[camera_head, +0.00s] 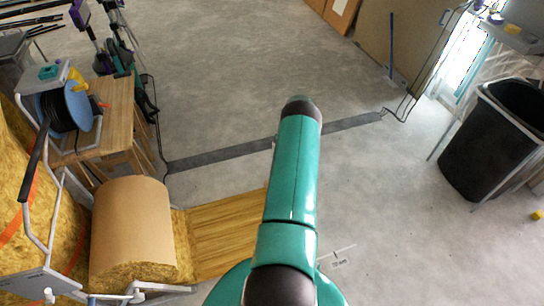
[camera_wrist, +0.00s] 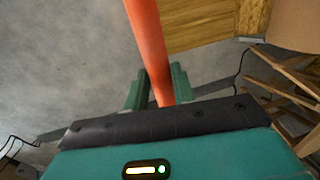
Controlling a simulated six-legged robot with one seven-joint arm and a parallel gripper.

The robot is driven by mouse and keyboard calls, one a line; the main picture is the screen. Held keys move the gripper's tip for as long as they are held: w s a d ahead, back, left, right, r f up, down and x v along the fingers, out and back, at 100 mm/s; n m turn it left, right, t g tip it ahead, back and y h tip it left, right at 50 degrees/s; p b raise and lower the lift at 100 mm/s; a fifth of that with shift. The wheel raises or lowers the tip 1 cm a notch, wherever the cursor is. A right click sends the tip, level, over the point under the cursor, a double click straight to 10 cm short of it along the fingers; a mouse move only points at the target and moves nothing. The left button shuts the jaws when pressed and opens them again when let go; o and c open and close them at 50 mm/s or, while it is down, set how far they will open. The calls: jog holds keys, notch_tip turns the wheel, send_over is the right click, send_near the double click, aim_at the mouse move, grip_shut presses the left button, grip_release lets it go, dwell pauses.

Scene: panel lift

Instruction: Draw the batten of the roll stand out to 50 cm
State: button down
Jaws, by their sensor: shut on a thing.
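The roll stand's roll (camera_head: 132,232), yellow wool with a brown paper face, is at the lower left in the head view. A yellow-brown sheet (camera_head: 222,235) runs from it to the right and passes behind my teal arm. In the wrist view, my gripper (camera_wrist: 158,90) has its green fingers on either side of an orange bar, which I take for the batten (camera_wrist: 147,38), and is shut on it. The sheet (camera_wrist: 212,24) shows beyond, right of the bar. In the head view my arm hides the gripper, the batten and the sheet's end.
A short floor mark (camera_head: 337,256) with small, hard-to-read lettering lies right of my arm. A dark strip (camera_head: 225,155) crosses the floor. A wooden bench (camera_head: 115,125) with a cable reel (camera_head: 65,106) stands left. A black bin (camera_head: 490,140) stands right. The middle floor is clear.

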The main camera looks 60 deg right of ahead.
jog(key=shift+s+d, duration=0.5)
jog(key=shift+d, duration=0.1)
jog(key=c, duration=1.2)
grip_release()
jog(key=shift+o, duration=0.2)
jog(key=shift+a, duration=0.1)
notch_tip(320, 180, up, 14)
jog(key=s+d, duration=0.1)
jog(key=d, duration=0.1)
jog(key=shift+s+f, duration=0.2)
jog(key=shift+s, duration=0.1)
